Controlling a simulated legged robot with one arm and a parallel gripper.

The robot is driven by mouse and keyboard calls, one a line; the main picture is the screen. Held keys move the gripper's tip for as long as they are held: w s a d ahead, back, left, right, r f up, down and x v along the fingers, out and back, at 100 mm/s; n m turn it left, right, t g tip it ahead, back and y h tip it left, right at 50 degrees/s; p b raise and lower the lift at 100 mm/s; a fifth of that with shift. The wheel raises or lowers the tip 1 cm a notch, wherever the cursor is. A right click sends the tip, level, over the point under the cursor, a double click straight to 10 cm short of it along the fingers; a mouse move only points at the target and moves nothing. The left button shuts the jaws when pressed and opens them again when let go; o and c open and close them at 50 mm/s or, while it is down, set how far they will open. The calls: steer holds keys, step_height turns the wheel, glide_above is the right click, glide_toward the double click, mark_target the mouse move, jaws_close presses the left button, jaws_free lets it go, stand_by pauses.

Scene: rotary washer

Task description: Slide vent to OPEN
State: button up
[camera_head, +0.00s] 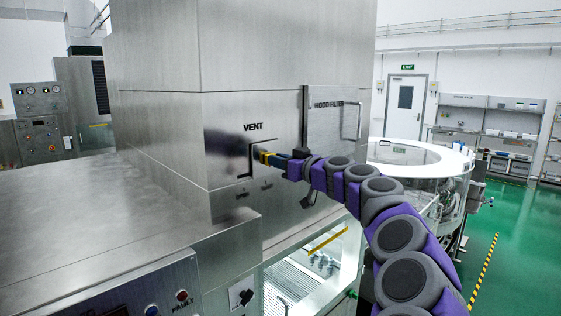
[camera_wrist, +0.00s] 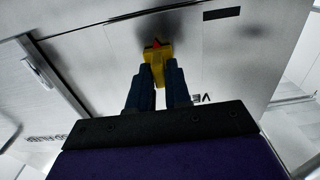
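The vent opening (camera_head: 244,176) is a dark-edged slot below the word VENT (camera_head: 253,127) on the steel cabinet. My gripper (camera_head: 264,157) reaches it from the right in the head view, with its end at the slot's right side. In the wrist view my gripper (camera_wrist: 158,68) has two dark blue fingers with a narrow gap between them. A yellow piece (camera_wrist: 158,60) spans their ends, with a small red part (camera_wrist: 156,44) at its tip. I cannot tell whether the yellow piece is fingertips or a held handle. The vent's slider is not clearly distinguishable.
A hooded filter panel (camera_head: 328,123) with a vertical handle is right of the vent. A steel counter (camera_head: 90,215) with a control panel stands at the front left. A round white-rimmed machine (camera_head: 420,157) stands behind my arm. Green floor is open at the right.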

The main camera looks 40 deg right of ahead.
jaws_close()
steer(key=shift+r, duration=0.1)
steer(key=b, duration=0.6)
glide_toward(255, 166)
steer(key=w+a, duration=0.1)
steer(key=w+a+r, duration=0.1)
steer(key=w+a, duration=0.2)
steer(key=w, duration=0.1)
steer(key=shift+a+r, duration=0.15)
steer(key=shift+r, duration=0.25)
steer(key=shift+d, duration=0.3)
steer(key=shift+o, duration=1.4)
jaws_free()
steer(key=shift+s+a, duration=0.1)
steer(key=shift+a, duration=0.1)
steer(key=shift+o, duration=1.2)
steer(key=shift+a+r, duration=0.1)
steer(key=shift+a, duration=0.15)
